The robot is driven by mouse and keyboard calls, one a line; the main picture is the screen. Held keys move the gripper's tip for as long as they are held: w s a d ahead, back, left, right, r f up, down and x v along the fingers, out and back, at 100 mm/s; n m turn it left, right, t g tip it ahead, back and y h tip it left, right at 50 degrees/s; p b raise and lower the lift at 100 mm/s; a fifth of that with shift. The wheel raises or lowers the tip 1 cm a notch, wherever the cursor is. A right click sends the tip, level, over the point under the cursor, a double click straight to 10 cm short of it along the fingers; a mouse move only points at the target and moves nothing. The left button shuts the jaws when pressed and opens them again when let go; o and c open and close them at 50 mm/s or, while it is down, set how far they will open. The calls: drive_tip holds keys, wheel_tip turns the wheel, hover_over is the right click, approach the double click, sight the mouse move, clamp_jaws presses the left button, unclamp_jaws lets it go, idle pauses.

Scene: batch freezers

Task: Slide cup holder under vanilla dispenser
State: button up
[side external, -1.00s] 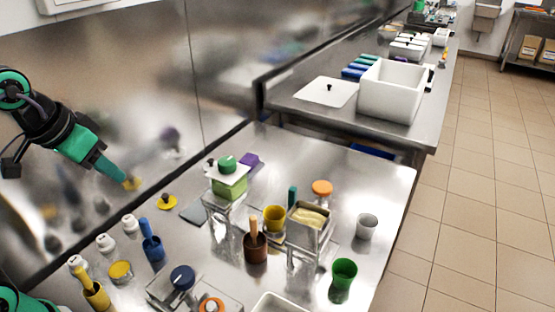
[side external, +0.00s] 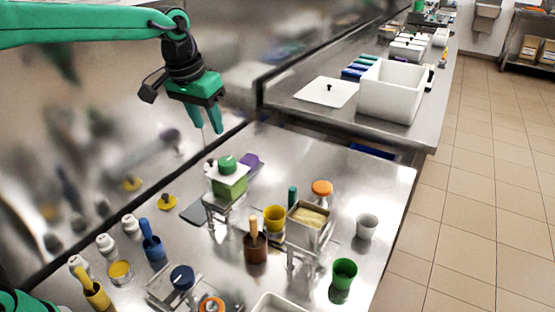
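A metal dispenser (side external: 325,232) with pale cream-yellow contents (side external: 308,216) stands on legs right of the table's middle; it looks like the vanilla one. A second dispenser (side external: 230,187) with green contents and a green knob stands to its left, farther back. A yellow cup (side external: 274,217) is beside the cream dispenser's left side; whether a holder carries it is hard to see. No cup holder is clearly identifiable; a dark flat piece (side external: 195,209) lies left of the green dispenser. My gripper (side external: 208,129) points down in the air above and behind the green dispenser, its fingers apart and empty.
A brown pot (side external: 256,252) with a wooden handle, a green cup (side external: 343,274) and a grey cup (side external: 366,226) stand near the dispensers. Blue (side external: 153,247) and yellow (side external: 95,294) containers crowd the left. The right table edge is mostly clear.

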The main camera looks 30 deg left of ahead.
drive_tip(key=w+d+f+g, duration=0.2)
drive_tip(key=w+d+f, duration=0.55)
drive_tip(key=w, duration=0.25)
hover_over(293, 188)
drive_tip(key=shift+g, duration=0.4)
wheel_tip(293, 188, down, 10)
drive_tip(key=shift+s+a+f, duration=0.1)
drive_tip(key=shift+a+f, duration=0.05)
drive_tip(key=shift+f, duration=0.1)
drive_tip(key=shift+d+f, duration=0.2)
drive_tip(key=shift+f, duration=0.2)
drive_tip(key=shift+f, duration=0.1)
drive_tip(key=shift+f, duration=3.8)
clamp_jaws()
